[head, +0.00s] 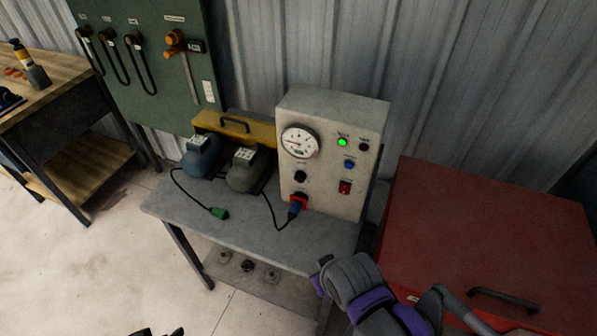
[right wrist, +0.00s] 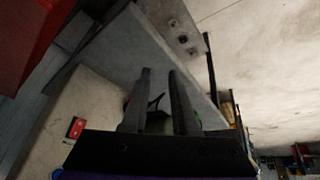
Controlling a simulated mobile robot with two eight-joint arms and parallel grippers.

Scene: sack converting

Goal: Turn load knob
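A grey control box (head: 330,150) stands on a grey table. A black round knob (head: 300,177) is on its front, below a white dial gauge (head: 299,142); the small labels are unreadable, so I cannot confirm it is the load knob. My right gripper (head: 319,274) is in front of the table's right end, below and apart from the knob. In the right wrist view its two fingers (right wrist: 159,74) are parted with nothing between them. Dark tips at the bottom edge of the head view seem to be my left gripper (head: 163,332), mostly cut off.
A lit green lamp (head: 342,142), a blue button (head: 349,164) and a red switch (head: 345,187) share the panel. A blue plug (head: 295,208) sits at a red socket below the knob. Two motors (head: 203,156) (head: 246,168) stand left. A red cabinet (head: 480,235) stands right.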

